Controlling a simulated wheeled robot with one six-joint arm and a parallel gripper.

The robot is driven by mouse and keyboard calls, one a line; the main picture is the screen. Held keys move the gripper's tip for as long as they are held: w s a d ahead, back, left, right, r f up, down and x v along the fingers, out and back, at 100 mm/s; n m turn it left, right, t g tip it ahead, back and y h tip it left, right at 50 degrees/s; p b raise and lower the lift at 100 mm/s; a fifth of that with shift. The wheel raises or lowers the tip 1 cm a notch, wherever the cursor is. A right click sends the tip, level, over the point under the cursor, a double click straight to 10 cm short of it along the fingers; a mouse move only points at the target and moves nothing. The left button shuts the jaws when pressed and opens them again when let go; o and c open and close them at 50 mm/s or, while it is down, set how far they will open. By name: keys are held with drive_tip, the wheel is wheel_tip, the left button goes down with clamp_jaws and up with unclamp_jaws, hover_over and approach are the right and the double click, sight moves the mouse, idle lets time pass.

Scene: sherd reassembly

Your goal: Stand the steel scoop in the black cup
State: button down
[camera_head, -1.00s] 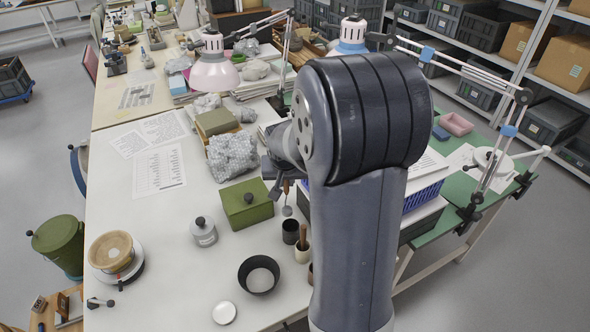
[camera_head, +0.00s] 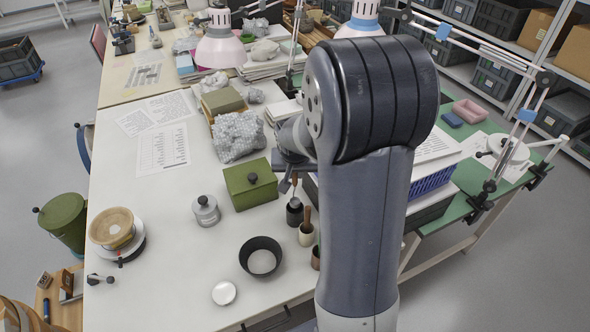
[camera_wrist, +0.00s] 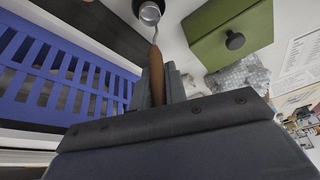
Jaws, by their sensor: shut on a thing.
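The steel scoop has a brown wooden handle and a small steel head. My gripper (camera_wrist: 158,85) is shut on the scoop's handle (camera_wrist: 156,65), and its steel head (camera_wrist: 150,13) points away from the jaws. In the head view the scoop (camera_head: 295,188) hangs roughly upright, head down, at the mouth of the black cup (camera_head: 294,217). The cup stands upright on the white table. I cannot tell how far the head is inside the cup. My arm hides most of my gripper in the head view.
A pale cup (camera_head: 305,238) with a wooden-handled tool stands close to the black cup. A green lidded box (camera_head: 240,187) is behind left, and a black bowl (camera_head: 248,262) is in front left. A blue crate (camera_wrist: 38,75) lies close on the other side.

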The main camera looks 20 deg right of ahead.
sight(295, 186)
drive_tip(key=shift+f+b, duration=2.8)
drive_tip(key=shift+f, duration=0.6)
drive_tip(key=c, duration=1.3)
unclamp_jaws()
drive_tip(key=shift+c, duration=0.2)
drive_tip(key=shift+r, duration=0.1)
drive_tip(key=v, duration=1)
drive_tip(key=shift+r, duration=0.35)
drive_tip(key=shift+s+a, duration=0.1)
